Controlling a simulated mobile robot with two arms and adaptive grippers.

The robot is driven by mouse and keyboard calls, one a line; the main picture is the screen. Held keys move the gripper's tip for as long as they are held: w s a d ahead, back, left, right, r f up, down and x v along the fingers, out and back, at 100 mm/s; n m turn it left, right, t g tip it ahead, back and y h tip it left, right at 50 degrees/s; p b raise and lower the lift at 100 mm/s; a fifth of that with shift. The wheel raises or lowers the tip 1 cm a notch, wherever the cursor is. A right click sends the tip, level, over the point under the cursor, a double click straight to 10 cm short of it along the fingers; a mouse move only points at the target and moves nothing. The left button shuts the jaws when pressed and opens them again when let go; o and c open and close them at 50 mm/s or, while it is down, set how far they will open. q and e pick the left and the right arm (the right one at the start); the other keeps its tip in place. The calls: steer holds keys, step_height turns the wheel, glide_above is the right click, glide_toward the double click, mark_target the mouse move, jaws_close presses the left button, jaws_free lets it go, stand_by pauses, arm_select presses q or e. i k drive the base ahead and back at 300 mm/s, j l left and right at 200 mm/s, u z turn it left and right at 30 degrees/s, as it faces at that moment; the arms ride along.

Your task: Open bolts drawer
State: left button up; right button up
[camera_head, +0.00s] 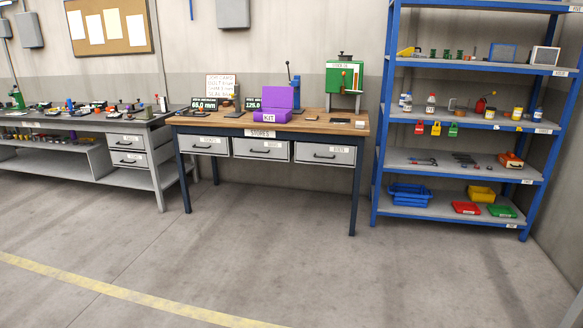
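Three grey drawers hang under the wooden-topped stores bench: a left drawer (204,149), a middle drawer (261,154) and a right drawer (325,160). Each has a dark handle and a small white label, and all look shut. The labels are too small to read surely, so I cannot tell which is the bolts drawer. Another bench at the left has an upper drawer (128,147) and a lower drawer (130,164), also shut, with labels too small to read. Neither of my grippers is in view.
The stores bench (225,122) carries a purple kit box (278,101), a green machine (344,78) and small displays. A blue-framed shelf unit (376,180) stands at its right. The concrete floor (270,250) in front is clear, with a yellow line (110,290).

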mark_target(305, 151)
steer(key=i+u, duration=0.25)
steer(key=i, duration=2.05)
